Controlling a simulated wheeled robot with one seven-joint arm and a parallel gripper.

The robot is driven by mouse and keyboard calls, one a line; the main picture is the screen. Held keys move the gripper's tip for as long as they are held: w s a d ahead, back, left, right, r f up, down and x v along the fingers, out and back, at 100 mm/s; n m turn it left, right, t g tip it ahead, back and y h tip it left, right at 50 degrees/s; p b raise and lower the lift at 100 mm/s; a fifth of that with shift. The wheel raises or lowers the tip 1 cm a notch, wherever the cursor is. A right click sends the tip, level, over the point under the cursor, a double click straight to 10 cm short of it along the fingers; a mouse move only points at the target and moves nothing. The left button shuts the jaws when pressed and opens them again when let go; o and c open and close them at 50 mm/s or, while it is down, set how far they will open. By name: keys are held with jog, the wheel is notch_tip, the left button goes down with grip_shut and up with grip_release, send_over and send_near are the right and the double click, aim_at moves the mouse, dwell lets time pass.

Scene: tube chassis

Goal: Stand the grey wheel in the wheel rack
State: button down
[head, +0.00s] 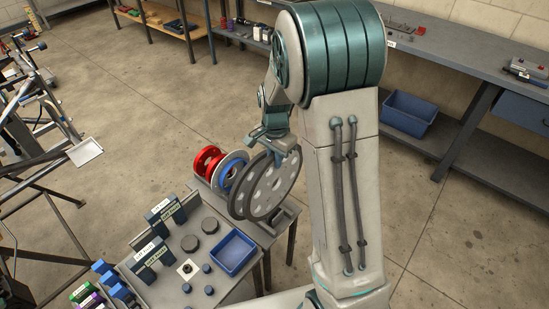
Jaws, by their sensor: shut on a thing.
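My gripper (283,146) is shut at the upper rim of a grey wheel (279,190) with round holes, held upright. A second grey disc (242,193) stands upright close to its left; I cannot tell whether they touch. A blue and white wheel (229,168) and red wheels (205,161) stand upright in a row further left, apparently in the wheel rack (285,222), a low grey piece at the table's far end. The wheels hide most of the rack, so I cannot tell whether the held wheel's lower edge is seated in it.
The table before me holds a blue tray (233,251), dark round parts (190,243), labelled dark blocks (165,217) and coloured pieces (86,293). A tubular frame (30,150) stands at left. Workbenches line the back wall, with a blue bin (409,113) below. The floor between is open.

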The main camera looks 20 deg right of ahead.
aim_at(275, 179)
jog(key=shift+f, duration=0.15)
jog(key=shift+f+b, duration=1.35)
jog(key=shift+f, duration=0.3)
dwell(0.9)
jog(key=shift+f+b, duration=1.25)
jog(key=shift+f, duration=0.55)
jog(key=c, duration=1.4)
grip_release()
notch_tip(275, 179, up, 14)
jog(key=shift+f, duration=0.1)
